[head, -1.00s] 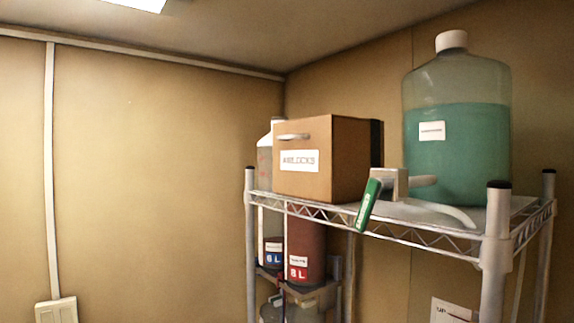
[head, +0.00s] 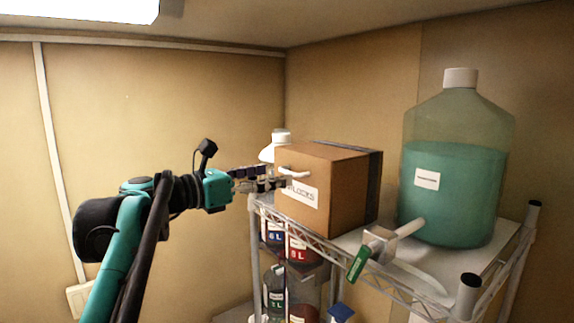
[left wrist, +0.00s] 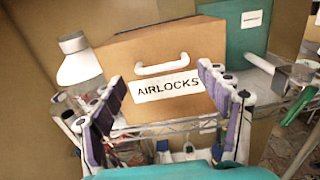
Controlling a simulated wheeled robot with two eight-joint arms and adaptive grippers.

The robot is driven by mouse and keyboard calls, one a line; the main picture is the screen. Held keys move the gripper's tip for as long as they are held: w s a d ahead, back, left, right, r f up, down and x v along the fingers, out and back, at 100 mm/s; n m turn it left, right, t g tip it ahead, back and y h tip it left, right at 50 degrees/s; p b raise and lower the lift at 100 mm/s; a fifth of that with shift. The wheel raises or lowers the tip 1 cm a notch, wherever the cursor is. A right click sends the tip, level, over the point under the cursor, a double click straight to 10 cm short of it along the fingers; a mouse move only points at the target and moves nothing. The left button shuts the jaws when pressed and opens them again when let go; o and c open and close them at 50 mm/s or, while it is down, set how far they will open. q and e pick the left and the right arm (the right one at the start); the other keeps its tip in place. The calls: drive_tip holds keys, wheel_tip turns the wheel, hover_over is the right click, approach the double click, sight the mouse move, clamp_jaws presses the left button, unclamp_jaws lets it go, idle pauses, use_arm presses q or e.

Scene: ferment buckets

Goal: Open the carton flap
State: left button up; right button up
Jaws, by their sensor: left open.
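The brown carton (head: 338,195) stands on the top shelf, its front flap (head: 292,211) upright and closed against the box. The flap has a white handle (head: 294,173) and a label reading AIRLOCKS. In the left wrist view the flap (left wrist: 206,42) faces me, with the handle (left wrist: 162,66) across its middle. My left gripper (head: 280,178) is open at the flap's left side, close to the handle. In the left wrist view its fingers (left wrist: 163,82) are spread either side of the handle and label. I cannot tell whether they touch the carton. My right gripper is not in view.
A large jug of green liquid (head: 455,190) stands right of the carton, with a tap and green-tagged handle (head: 359,262) projecting at the front edge. A white-capped bottle (head: 274,146) is behind the carton's left. Wire shelf posts (head: 467,298) rise at the corners. Several containers sit below.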

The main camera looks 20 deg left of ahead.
sight(285, 172)
use_arm(q)
drive_tip(key=p+x, duration=0.1)
drive_tip(key=x, duration=0.4)
drive_tip(key=shift+s, duration=0.1)
